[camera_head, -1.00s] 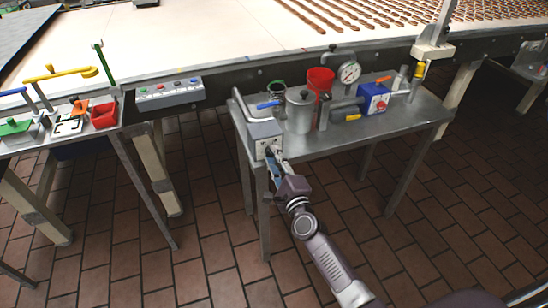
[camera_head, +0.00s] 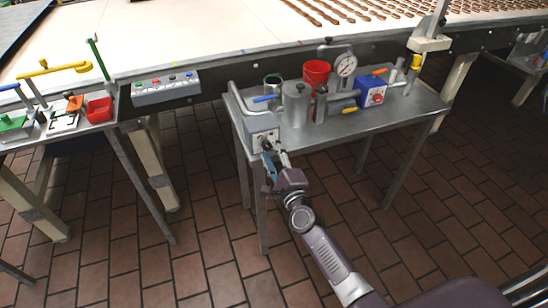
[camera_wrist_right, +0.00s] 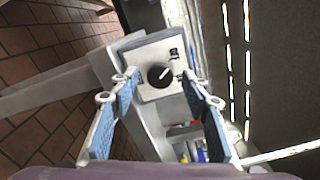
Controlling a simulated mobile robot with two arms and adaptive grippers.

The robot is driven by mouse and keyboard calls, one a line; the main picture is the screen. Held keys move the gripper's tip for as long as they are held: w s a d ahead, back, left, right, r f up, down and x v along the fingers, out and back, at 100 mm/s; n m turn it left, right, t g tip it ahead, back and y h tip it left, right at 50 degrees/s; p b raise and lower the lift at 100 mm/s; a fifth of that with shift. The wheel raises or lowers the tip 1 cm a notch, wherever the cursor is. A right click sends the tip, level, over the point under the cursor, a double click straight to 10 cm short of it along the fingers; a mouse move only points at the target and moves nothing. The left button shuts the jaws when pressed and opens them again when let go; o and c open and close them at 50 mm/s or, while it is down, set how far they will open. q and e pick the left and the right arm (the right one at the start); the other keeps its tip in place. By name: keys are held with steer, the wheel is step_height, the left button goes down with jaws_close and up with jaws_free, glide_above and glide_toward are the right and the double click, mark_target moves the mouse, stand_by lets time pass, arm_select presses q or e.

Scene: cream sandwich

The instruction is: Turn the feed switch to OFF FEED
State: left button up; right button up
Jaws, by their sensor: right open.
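The feed switch is a black round knob (camera_wrist_right: 159,76) with a white pointer line, on the pale front of a grey switch box (camera_head: 262,125) at the left front corner of the metal table. The box also shows in the right wrist view (camera_wrist_right: 143,41). My right gripper (camera_head: 274,150) is at the front of the box. In the right wrist view its open fingers (camera_wrist_right: 158,82) with blue pads stand on both sides of the knob, with gaps to it. The lettering on the panel is too small to read. My left gripper is out of view.
The metal table (camera_head: 400,118) also carries a steel canister (camera_head: 296,105), a red cup (camera_head: 316,74), a pressure gauge (camera_head: 346,66) and a blue box with a red button (camera_head: 372,92). A button panel (camera_head: 165,88) is left of the table. The brick floor in front is open.

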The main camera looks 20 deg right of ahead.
steer(key=s, duration=1.2)
steer(key=shift+d, duration=0.2)
steer(key=s+a+f+n+g, duration=0.1)
steer(key=s+f+n+g, duration=0.35)
steer(key=f, duration=0.75)
steer(key=s+f+n+g+y, duration=0.15)
steer(key=s+f+n, duration=0.45)
steer(key=f, duration=0.6)
steer(key=s+a+f+n+g, duration=0.1)
steer(key=s+f+n+g, duration=0.35)
steer(key=f, duration=0.75)
steer(key=s+d+f+n+g, duration=0.1)
steer(key=s+f, duration=0.4)
steer(key=s, duration=0.5)
steer(key=s+d+f+n+g+h, duration=0.1)
steer(key=s+f+n, duration=0.4)
steer(key=s, duration=0.6)
steer(key=s+d+f+n+g+h, duration=0.1)
steer(key=s+d+f+n+g, duration=0.2)
steer(key=s, duration=0.7)
step_height(320, 180, down, 2)
steer(key=shift+s+f+g, duration=0.1)
steer(key=shift+s+g, duration=0.25)
steer(key=shift+g, duration=0.4)
